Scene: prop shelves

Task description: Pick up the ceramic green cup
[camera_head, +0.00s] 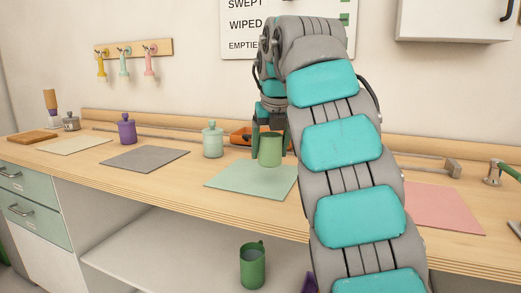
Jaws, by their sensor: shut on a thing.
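A muted green cup (270,150) is upright at the far part of the pale green mat (245,182) on the counter. My gripper (270,136) points down over it and is shut on it; my arm partly hides the gripper's right side. I cannot tell whether the cup's base touches the mat. A darker green mug (252,267) with a handle stands on the lower shelf, apart from my gripper.
A pale green lidded jar (212,141) stands just left of the held cup. A purple jar (126,130), a grey mat (145,159) and a pink mat (442,204) lie along the counter (190,193).

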